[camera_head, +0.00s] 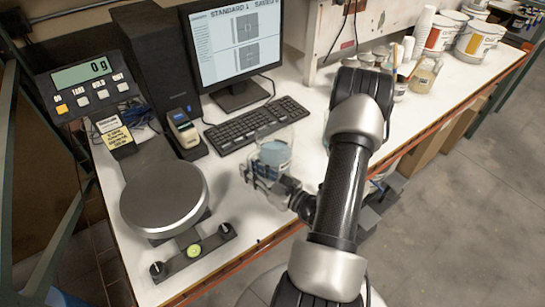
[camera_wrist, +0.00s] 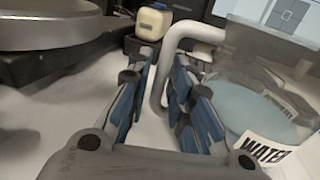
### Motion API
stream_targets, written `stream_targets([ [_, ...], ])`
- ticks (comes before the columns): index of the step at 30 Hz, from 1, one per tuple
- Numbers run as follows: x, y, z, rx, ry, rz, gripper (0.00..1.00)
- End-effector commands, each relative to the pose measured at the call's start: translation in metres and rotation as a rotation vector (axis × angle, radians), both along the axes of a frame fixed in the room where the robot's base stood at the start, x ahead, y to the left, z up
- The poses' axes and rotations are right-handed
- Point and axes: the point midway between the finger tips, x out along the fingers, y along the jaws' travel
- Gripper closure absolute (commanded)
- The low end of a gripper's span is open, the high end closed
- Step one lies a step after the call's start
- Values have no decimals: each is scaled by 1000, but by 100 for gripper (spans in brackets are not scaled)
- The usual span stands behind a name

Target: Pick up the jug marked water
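The clear jug (camera_wrist: 262,95) fills the right of the wrist view, with pale blue liquid and a white label reading WATER. Its light grey handle (camera_wrist: 168,60) loops out to the left. My gripper (camera_wrist: 160,95) is open, with a blue-padded finger on each side of the handle, and a gap shows around it. In the head view the jug (camera_head: 274,150) stands upright on the white bench, and my gripper (camera_head: 262,180) is low at its near left side. The label is not readable there.
A scale with a round metal plate (camera_head: 164,196) lies to the left, its display (camera_head: 80,75) reading 0 g. A keyboard (camera_head: 257,122) and a monitor (camera_head: 232,45) are behind the jug. Several cups and buckets (camera_head: 480,38) fill the back right.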

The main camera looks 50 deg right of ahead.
Motion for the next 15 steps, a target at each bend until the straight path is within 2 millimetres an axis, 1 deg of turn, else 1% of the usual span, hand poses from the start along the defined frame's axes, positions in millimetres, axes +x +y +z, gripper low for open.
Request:
stream_targets([
  [1,6,1,0,-3,-1,3,80],
  [3,11,0,0,-1,-1,1,80],
  [11,13,0,1,0,-1,-1,80],
  [15,12,0,0,0,-1,-1,89],
])
